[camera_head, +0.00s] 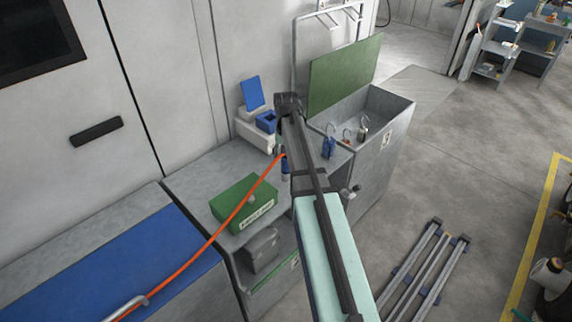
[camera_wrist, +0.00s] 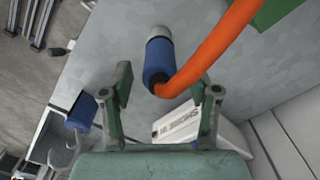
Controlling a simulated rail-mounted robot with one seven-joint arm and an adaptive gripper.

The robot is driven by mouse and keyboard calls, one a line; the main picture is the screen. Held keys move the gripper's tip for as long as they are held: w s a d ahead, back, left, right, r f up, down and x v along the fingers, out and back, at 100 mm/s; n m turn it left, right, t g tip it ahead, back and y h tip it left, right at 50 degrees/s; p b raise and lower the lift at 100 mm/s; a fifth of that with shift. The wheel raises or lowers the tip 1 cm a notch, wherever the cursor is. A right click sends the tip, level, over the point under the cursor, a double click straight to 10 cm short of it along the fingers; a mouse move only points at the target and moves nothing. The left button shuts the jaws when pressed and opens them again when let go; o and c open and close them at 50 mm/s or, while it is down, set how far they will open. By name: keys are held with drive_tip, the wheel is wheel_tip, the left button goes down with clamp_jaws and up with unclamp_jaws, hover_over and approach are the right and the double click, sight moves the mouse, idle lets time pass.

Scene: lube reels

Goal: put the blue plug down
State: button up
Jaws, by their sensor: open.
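The blue plug (camera_wrist: 157,62) is in the upper middle of the wrist view, with a grey end (camera_wrist: 158,33) and an orange hose (camera_wrist: 215,48) running from its near end. It is over the grey bench top (camera_wrist: 105,45); I cannot tell whether it touches it. My gripper (camera_wrist: 162,82) is open, its two fingers apart on either side of the plug's near end, with visible gaps. In the head view a little of the plug (camera_head: 285,168) shows beside my arm, below the orange hose (camera_head: 225,220). My fingertips are hidden there by the arm.
A green labelled box (camera_head: 243,203) stands left of the plug. A white holder (camera_head: 252,137) with a blue box (camera_head: 265,121) stands behind. An open bin with a green lid (camera_head: 343,75) is at the right; another blue piece (camera_head: 328,146) is near its front.

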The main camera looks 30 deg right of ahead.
wheel_tip(320, 180, up, 8)
drive_tip(key=shift+r+b, duration=0.15)
drive_tip(key=shift+b, duration=0.5)
idle(0.7)
